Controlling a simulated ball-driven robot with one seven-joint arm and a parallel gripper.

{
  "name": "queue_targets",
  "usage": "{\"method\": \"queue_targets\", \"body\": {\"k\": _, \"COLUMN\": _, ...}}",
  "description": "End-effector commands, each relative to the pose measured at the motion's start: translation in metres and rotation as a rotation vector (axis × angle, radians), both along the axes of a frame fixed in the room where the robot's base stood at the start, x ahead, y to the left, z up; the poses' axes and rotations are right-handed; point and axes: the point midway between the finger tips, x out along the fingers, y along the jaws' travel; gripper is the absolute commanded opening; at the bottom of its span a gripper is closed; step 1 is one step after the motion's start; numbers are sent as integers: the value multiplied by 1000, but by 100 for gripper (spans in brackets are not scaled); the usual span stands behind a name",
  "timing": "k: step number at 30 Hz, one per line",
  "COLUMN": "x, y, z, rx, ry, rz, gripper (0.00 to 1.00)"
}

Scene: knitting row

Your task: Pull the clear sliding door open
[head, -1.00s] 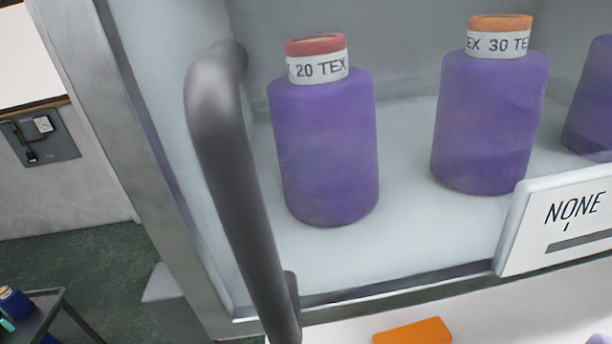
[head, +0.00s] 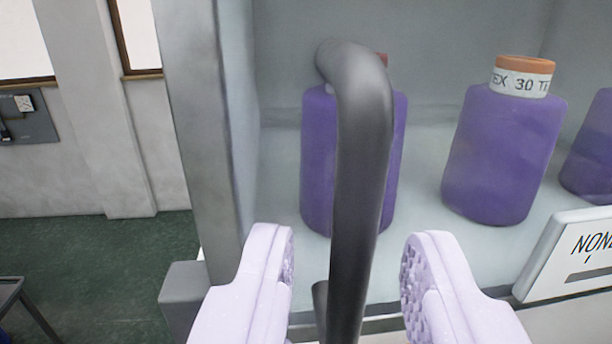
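The clear sliding door (head: 425,130) fronts a cabinet, and purple cones show through it. Its dark grey bar handle (head: 362,150) stands nearly upright near the door's left side. My gripper (head: 346,262) is open, with one pale finger on each side of the handle's lower part. Gaps show between both fingers and the bar, so neither appears to touch it. The lower end of the handle runs out of the picture at the bottom.
Behind the door stand purple cones, one (head: 505,150) with a "30 TEX" band. A white sign (head: 575,255) reading "NON..." is at the right. The cabinet's grey frame post (head: 195,130) is left of the handle.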

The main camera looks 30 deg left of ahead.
Motion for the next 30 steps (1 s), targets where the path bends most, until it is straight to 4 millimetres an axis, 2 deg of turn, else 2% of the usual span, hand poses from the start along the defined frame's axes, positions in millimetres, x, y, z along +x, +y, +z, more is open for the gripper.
{"method": "queue_targets", "body": {"k": 3, "x": 17, "y": 7, "z": 2, "rx": -1, "ry": 0, "rz": 1, "gripper": 35}}
{"method": "queue_targets", "body": {"k": 6, "x": 25, "y": 11, "z": 2, "rx": -1, "ry": -1, "rz": 0, "gripper": 35}}
{"method": "queue_targets", "body": {"k": 15, "x": 29, "y": 12, "z": 1, "rx": -1, "ry": -1, "rz": -1, "gripper": 35}}
{"method": "queue_targets", "body": {"k": 16, "x": 29, "y": 12, "z": 1, "rx": 0, "ry": -1, "rz": -1, "gripper": 30}}
{"method": "queue_targets", "body": {"k": 20, "x": 29, "y": 12, "z": 1, "rx": -1, "ry": -1, "rz": -1, "gripper": 1}}
{"method": "queue_targets", "body": {"k": 30, "x": 30, "y": 11, "z": 1, "rx": -1, "ry": -1, "rz": -2, "gripper": 0}}
